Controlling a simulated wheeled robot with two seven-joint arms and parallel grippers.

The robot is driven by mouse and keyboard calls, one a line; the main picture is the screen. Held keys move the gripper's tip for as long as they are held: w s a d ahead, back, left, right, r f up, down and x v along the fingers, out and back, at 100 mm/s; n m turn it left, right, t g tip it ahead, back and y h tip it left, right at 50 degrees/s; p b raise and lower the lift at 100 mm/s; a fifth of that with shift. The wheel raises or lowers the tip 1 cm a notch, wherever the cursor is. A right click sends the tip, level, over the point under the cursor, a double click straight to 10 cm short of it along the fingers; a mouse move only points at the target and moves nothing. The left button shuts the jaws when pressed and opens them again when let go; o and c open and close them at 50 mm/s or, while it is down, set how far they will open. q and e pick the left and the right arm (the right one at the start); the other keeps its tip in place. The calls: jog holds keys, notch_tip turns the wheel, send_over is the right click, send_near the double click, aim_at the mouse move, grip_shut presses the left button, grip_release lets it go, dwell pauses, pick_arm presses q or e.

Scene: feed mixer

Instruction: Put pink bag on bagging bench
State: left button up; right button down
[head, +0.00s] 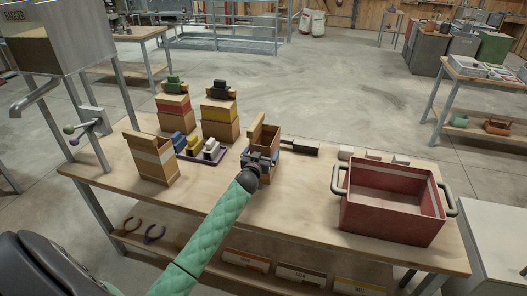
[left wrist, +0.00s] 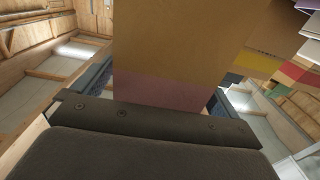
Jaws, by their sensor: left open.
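A brown paper bag (head: 266,136) stands upright at the middle of the wooden bench (head: 290,205), beside the machine marked BAGGER. In the left wrist view the same bag (left wrist: 170,45) shows a dull pink band low on its face. My left gripper (head: 262,158) is at the near side of this bag, jaws open, with a finger on each side of it. The gripper hides its lower front, so I cannot tell whether its base touches the bench. My right gripper is not in view.
Another open bag (head: 152,160) with a pale band stands left. Bags with red (head: 173,105) and yellow (head: 220,113) bands stand behind, with scale-like blocks on top. A tray of coloured blocks (head: 208,154) lies between. A red crate (head: 385,232) fills the right end.

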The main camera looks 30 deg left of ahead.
pick_arm(q)
jog(key=b+v, duration=0.2)
jog(key=v, duration=0.7)
jog(key=shift+s+b, duration=0.35)
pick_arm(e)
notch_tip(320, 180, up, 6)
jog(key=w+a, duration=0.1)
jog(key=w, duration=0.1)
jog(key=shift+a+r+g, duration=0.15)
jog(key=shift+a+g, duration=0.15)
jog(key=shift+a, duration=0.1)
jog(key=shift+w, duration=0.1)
